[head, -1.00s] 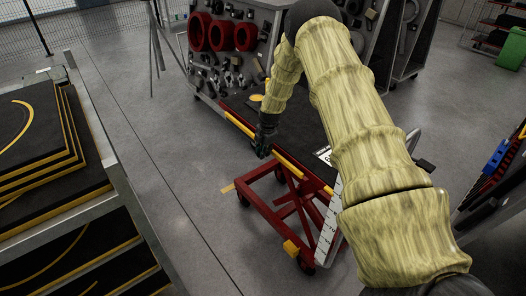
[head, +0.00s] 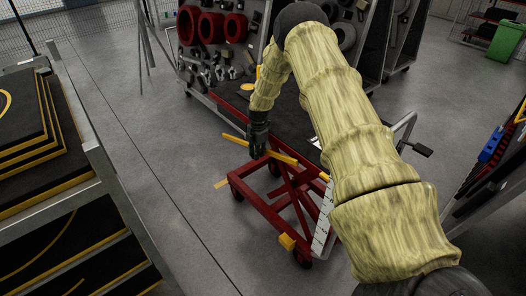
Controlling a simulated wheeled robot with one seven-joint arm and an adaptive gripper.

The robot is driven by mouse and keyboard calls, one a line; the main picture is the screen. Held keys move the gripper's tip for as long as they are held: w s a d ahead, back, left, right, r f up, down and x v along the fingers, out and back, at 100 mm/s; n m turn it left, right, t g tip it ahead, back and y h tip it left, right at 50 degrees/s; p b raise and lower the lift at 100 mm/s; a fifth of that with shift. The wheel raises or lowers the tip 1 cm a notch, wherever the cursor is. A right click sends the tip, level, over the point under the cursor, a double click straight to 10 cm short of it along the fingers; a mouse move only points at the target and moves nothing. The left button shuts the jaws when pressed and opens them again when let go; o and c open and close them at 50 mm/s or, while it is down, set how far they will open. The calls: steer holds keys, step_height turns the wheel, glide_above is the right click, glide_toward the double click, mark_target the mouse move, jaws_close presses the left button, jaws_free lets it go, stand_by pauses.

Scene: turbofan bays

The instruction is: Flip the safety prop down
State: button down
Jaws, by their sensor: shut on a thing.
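The safety prop appears to be the long yellow bar (head: 287,160) on the red lift cart (head: 262,208). It slopes from its raised left end down to the right, towards the white ruler-like scale. My gripper (head: 257,154) is shut on the bar left of its middle, pointing down. The bar's left end sticks out past the fingers and stands apart from the red edge of the cart's black top. The fingers partly cover the bar where they hold it.
The cart's black top (head: 290,124) lies behind the bar, with a grey rack of red rings and tools (head: 222,52) beyond. A grey-framed shelf of black panels (head: 98,165) stands at left. The floor between shelf and cart is clear.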

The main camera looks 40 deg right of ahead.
steer(key=shift+f, duration=0.4)
steer(key=shift+w, duration=0.1)
steer(key=shift+a+r, duration=0.1)
steer(key=c, duration=1.5)
jaws_free()
steer(key=shift+w, duration=0.1)
steer(key=shift+o, duration=1)
steer(key=shift+w+f, duration=0.15)
steer(key=shift+f, duration=0.1)
steer(key=shift+s, duration=0.3)
step_height(320, 180, up, 12)
steer(key=shift+s, duration=0.35)
steer(key=shift+d, duration=0.2)
